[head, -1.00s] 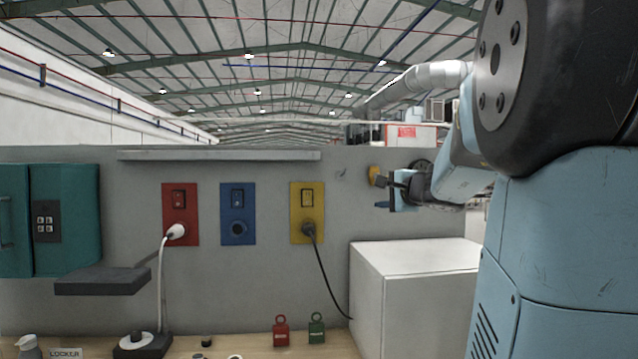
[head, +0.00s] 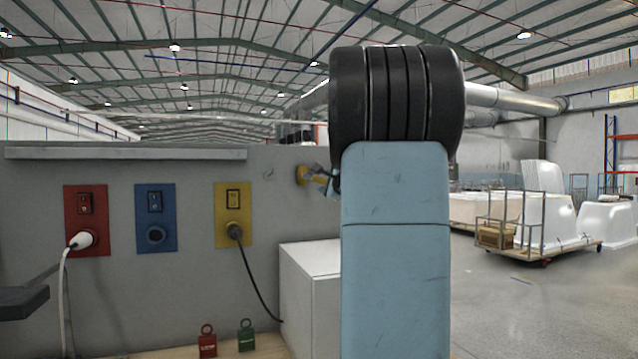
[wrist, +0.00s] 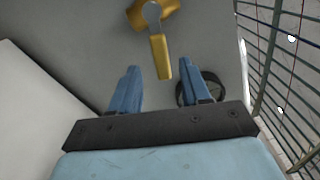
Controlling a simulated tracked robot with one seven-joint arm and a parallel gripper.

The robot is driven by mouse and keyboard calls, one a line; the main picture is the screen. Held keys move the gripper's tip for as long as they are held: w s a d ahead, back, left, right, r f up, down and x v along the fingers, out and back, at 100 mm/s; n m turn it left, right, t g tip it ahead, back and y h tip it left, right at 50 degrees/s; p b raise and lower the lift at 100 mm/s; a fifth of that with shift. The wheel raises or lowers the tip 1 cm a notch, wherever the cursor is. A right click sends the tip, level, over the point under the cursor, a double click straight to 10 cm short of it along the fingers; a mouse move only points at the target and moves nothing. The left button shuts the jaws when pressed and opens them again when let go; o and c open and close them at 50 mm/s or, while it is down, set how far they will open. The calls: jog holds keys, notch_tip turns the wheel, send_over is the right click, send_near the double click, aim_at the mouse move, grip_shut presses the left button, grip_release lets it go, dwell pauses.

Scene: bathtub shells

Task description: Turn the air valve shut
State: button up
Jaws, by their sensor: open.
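The air valve has a yellow body (wrist: 150,14) with a yellow lever (wrist: 159,58) on a grey pivot, at the top of the wrist view. The lever points down the picture, towards my gripper. My gripper (wrist: 160,68) is open, one blue finger on each side of the lever's free end in the picture. No contact shows, and I cannot tell the depth between them. In the head view the yellow valve (head: 304,175) is on the grey panel, left of my arm. My gripper is mostly hidden there behind my arm.
A white box (head: 309,290) stands below the valve, and its edge shows at left in the wrist view. Red, blue and yellow socket plates (head: 233,206) are on the panel, with a black cable from the yellow one. A dark ring (wrist: 214,80) shows behind my right finger.

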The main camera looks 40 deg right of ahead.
aim_at(321, 181)
jog(key=shift+x, duration=2.9)
jog(key=shift+c, duration=0.4)
grip_shut()
